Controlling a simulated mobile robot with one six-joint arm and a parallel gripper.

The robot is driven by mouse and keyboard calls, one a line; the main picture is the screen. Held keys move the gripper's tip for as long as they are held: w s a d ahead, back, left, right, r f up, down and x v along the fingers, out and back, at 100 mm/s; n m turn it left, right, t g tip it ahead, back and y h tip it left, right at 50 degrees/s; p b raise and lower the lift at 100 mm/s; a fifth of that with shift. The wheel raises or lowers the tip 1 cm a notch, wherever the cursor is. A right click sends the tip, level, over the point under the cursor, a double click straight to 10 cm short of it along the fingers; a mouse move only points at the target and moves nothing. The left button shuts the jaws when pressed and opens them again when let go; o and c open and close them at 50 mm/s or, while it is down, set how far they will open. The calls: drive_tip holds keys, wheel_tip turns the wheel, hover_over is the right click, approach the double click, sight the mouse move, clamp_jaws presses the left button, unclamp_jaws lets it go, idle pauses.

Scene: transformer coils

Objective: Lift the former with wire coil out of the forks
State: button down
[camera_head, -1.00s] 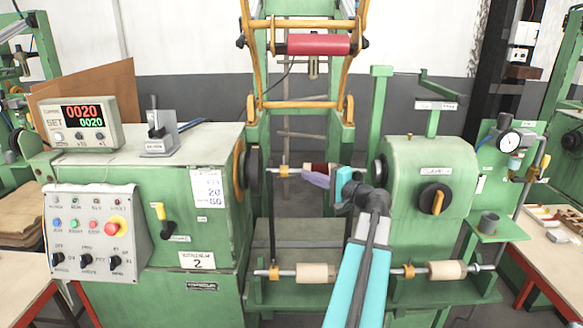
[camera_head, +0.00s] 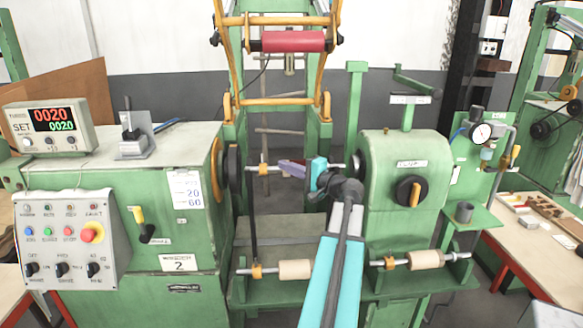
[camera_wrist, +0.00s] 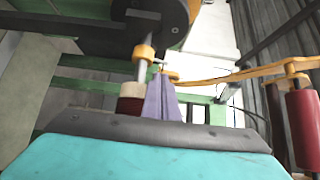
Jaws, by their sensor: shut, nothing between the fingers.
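My gripper (camera_head: 284,165) is shut and empty, its lavender fingers close together. In the head view it is in front of the spindle between the left machine head and the tailstock, and it hides most of what is on that spindle. In the wrist view, a former with a dark red wire coil (camera_wrist: 130,105) and a cream flange is on the spindle, just left of my fingers (camera_wrist: 162,99). Whether they touch it I cannot tell. An orange collar (camera_head: 263,169) is on the spindle; it also shows in the wrist view (camera_wrist: 144,52). I cannot clearly make out the forks.
Two bare cream formers (camera_head: 295,270) (camera_head: 425,260) sit on a lower rod across the front. The green tailstock (camera_head: 400,150) stands close to the right of my arm. The control box (camera_head: 65,240) is at left. An orange frame holding a red roller (camera_head: 293,41) is above.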

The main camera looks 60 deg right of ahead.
sight(273, 170)
drive_tip(key=w, duration=0.2)
drive_tip(key=w+p, duration=0.1)
drive_tip(key=w, duration=0.1)
drive_tip(key=w+d, duration=0.1)
drive_tip(key=w, duration=0.1)
drive_tip(key=shift+w+p, duration=0.3)
drive_tip(key=shift+w, duration=0.05)
drive_tip(key=shift+w+f, duration=0.1)
drive_tip(key=shift+w+a+b, duration=0.45)
drive_tip(key=shift+w+b, duration=0.1)
drive_tip(key=shift+b, duration=0.3)
drive_tip(key=shift+s, duration=0.15)
